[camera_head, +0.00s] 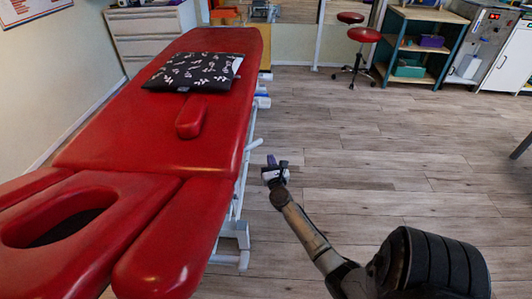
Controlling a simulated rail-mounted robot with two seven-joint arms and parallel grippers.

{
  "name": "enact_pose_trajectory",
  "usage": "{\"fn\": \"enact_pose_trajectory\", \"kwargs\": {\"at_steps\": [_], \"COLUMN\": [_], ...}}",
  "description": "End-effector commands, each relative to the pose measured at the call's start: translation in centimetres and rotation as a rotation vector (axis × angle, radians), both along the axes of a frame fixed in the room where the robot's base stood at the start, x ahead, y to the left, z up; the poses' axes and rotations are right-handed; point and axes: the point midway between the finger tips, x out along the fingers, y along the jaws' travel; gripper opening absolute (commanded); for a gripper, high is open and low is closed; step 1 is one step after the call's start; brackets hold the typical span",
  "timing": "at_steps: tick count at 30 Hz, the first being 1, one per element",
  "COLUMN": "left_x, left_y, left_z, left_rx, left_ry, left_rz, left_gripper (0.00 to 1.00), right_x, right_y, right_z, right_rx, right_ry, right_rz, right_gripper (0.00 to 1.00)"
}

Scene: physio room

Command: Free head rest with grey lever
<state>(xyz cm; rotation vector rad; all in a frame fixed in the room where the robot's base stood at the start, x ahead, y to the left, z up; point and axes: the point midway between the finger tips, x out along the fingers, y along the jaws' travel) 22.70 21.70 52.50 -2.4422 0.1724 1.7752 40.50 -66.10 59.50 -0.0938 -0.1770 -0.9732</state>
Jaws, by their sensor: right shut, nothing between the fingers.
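The red head rest (150,205) with its oval face hole is at the near end of the red treatment table (125,135), in the lower left of the head view. A pale grey lever (255,143) sticks out from under the table's right side. My right gripper (272,163) is shut and empty, just below the lever in the picture, beside the table's right edge. I cannot tell whether it touches the lever. My left gripper is not in view.
A black patterned pillow (195,71) and a small red pad (190,117) lie on the table. The pale table frame (236,230) stands below its right side. Red stools (364,35) and shelves (420,42) are at the back. The wooden floor to the right is clear.

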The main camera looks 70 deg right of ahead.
Motion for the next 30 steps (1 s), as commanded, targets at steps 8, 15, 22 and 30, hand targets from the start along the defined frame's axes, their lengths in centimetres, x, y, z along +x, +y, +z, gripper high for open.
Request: {"fn": "enact_pose_trajectory", "kwargs": {"at_steps": [8, 15, 22, 30], "left_x": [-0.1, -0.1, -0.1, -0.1], "left_y": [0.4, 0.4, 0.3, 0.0], "left_z": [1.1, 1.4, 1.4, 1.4], "left_rx": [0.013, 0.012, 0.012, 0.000], "left_ry": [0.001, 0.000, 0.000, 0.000], "left_rz": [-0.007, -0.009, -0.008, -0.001], "left_gripper": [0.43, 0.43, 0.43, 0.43], "right_x": [-4.6, -6.6, -7.2, -7.1], "right_y": [2.3, 3.3, 3.6, 3.6], "right_z": [-0.8, -1.3, -1.4, -1.4], "right_rx": [-0.001, -0.001, -0.001, -0.002], "right_ry": [0.002, -0.001, -0.001, -0.001], "right_rz": [0.001, -0.001, 0.000, 0.000], "right_gripper": [0.00, 0.00, 0.00, 0.00]}}
